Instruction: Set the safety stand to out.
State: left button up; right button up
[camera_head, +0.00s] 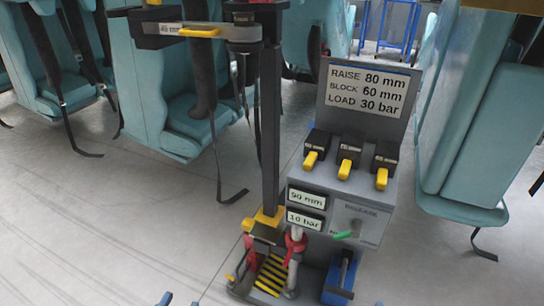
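A grey console (340,210) stands in the middle right. It carries three black switch blocks with yellow levers (345,165), all pointing down toward me, and a green-tipped handle (344,235) on its front. A black column (270,130) rises beside it from a base with a yellow-and-black striped plate (271,274). Red parts and a blue part (341,277) sit low at the base. I cannot tell which part is the safety stand or its setting. Only a small blue tip of my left gripper (165,298) shows at the bottom edge; a similar tip (378,303) is farther right.
A sign (368,88) reads raise 80 mm, block 60 mm, load 30 bar. Two small displays show a blurred mm value (306,198) and 10 bar (305,221). Teal seats (155,90) with hanging straps flank the console. The floor at left (90,220) is clear.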

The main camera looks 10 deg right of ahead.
aim_at(254, 260)
jog(key=k+l, duration=0.15)
jog(key=k, duration=0.3)
jog(key=k+l, duration=0.15)
jog(key=k, duration=0.25)
